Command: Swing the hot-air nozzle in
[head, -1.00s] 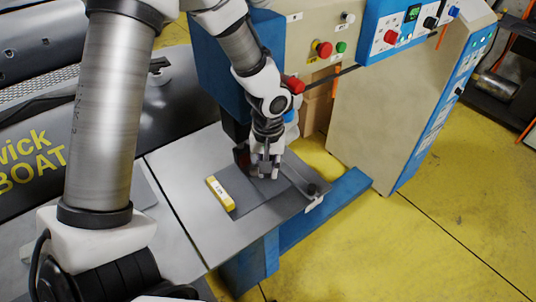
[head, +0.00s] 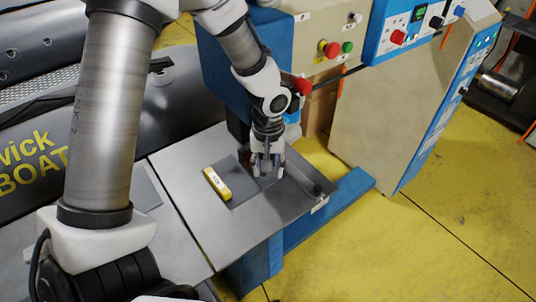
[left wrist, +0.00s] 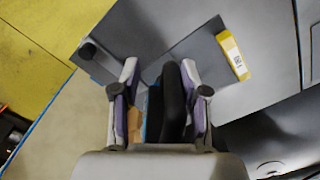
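My left gripper (head: 267,172) points down over the dark pad on the machine's small table, close to the front of the blue machine head. In the left wrist view my left gripper (left wrist: 160,80) has its two purple-padded fingers apart. A black rounded part (left wrist: 172,100) shows between them; I cannot tell whether it touches them or whether it is the nozzle. A red knob (head: 303,86) on a thin dark rod sits just right of my wrist. The hot-air nozzle is not clearly seen; my arm and gripper hide that area. My right gripper is out of view.
A yellow block (head: 216,184) with a white label lies on the grey table (head: 195,225), left of the gripper; it also shows in the left wrist view (left wrist: 235,55). A control panel (head: 412,25) stands behind. Grey boat material (head: 100,135) lies left. Yellow floor is clear at right.

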